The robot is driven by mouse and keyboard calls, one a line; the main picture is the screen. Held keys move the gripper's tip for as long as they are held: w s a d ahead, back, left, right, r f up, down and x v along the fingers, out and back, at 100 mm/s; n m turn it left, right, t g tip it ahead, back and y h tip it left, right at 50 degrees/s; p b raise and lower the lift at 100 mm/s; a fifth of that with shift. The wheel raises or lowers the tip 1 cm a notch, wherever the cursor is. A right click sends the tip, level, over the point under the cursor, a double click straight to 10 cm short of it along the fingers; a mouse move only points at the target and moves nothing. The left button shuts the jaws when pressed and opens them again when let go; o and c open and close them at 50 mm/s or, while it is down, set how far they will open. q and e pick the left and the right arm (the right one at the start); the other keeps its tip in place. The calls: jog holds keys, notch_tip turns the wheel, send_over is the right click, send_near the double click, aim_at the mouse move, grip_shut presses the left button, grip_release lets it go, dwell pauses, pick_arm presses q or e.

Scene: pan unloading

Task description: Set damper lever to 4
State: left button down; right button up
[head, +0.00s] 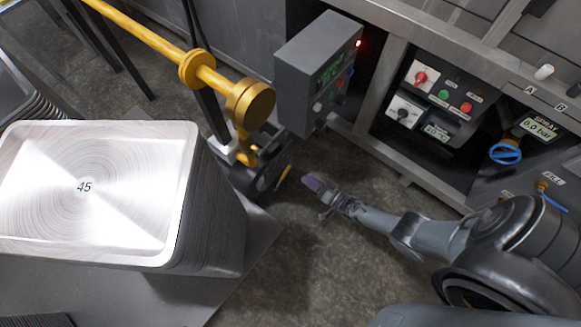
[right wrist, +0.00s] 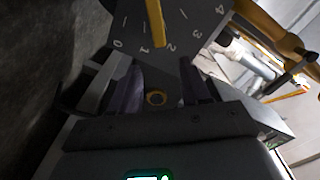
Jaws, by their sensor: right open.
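The damper lever (right wrist: 155,22) is a yellow bar over a dark grey scale plate (right wrist: 184,20) marked 0 to 4. Its tip lies between the 1 and the 2, and the 4 is at the plate's upper right. In the head view the lever (head: 284,177) shows small beside the dark unit at the end of the yellow arm. My right gripper (head: 318,186) is open and empty, a little right of the lever. In the right wrist view its two dark fingers (right wrist: 160,88) are apart, just below the scale, with the lever beyond their tips. My left gripper is out of view.
A tall stack of metal pans (head: 75,160) marked 45 stands at left. A yellow arm (head: 150,38) crosses above. A grey control box (head: 318,60) hangs behind the lever. A panel with knobs and buttons (head: 435,95) is at upper right. Floor shows below my right gripper.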

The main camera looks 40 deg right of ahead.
aim_at(290, 166)
jog(key=shift+w+a+b, duration=0.25)
jog(key=shift+w+b, duration=0.25)
jog(key=shift+w, duration=1.15)
jog(key=shift+w+a+b, duration=0.25)
jog(key=shift+w+b, duration=0.3)
jog(key=shift+w, duration=1.1)
jog(key=shift+w+a+b, duration=0.25)
jog(key=shift+w+b, duration=0.25)
jog(key=shift+w, duration=1.15)
grip_shut()
